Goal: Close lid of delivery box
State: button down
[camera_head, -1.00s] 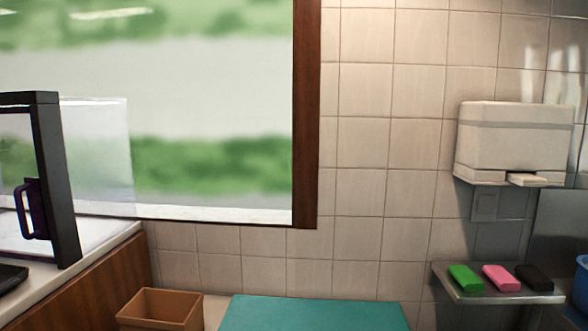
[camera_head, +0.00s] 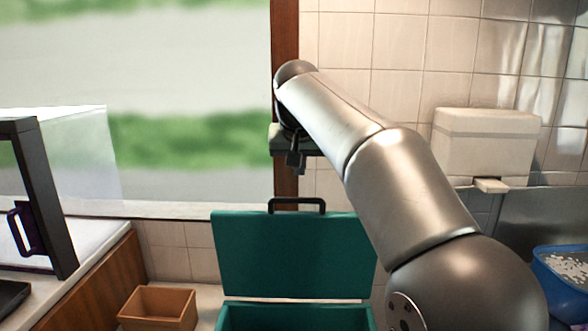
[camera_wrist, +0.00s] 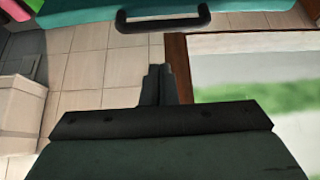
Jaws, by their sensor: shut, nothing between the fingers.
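The delivery box is teal. Its lid (camera_head: 295,255) stands raised and open at the back of the box body (camera_head: 295,318), whose top edge shows at the bottom of the head view. A black handle (camera_head: 297,203) sits on the lid's upper edge. My gripper (camera_head: 292,162) is above the handle, apart from it, shut and empty. In the wrist view, my gripper (camera_wrist: 163,82) points toward the black handle (camera_wrist: 163,24), with a gap between. Part of the teal lid (camera_wrist: 270,6) shows along the top edge. Most of the box body is out of frame.
A brown open bin (camera_head: 158,308) stands left of the box. A black-framed glass case (camera_head: 45,200) is at the far left. A white wall dispenser (camera_head: 487,145) and a blue tub (camera_head: 562,275) of white bits are at the right. A tiled wall stands behind.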

notch_tip(320, 180, up, 2)
jog(key=w+a, duration=0.2)
jog(key=p, duration=0.1)
send_over(293, 211)
jog(key=f, duration=0.8)
jog(key=shift+w+f, duration=0.15)
jog(key=shift+w, duration=0.2)
jog(key=shift+f, duration=0.2)
jog(key=shift+s, duration=0.25)
jog(key=shift+f, duration=0.1)
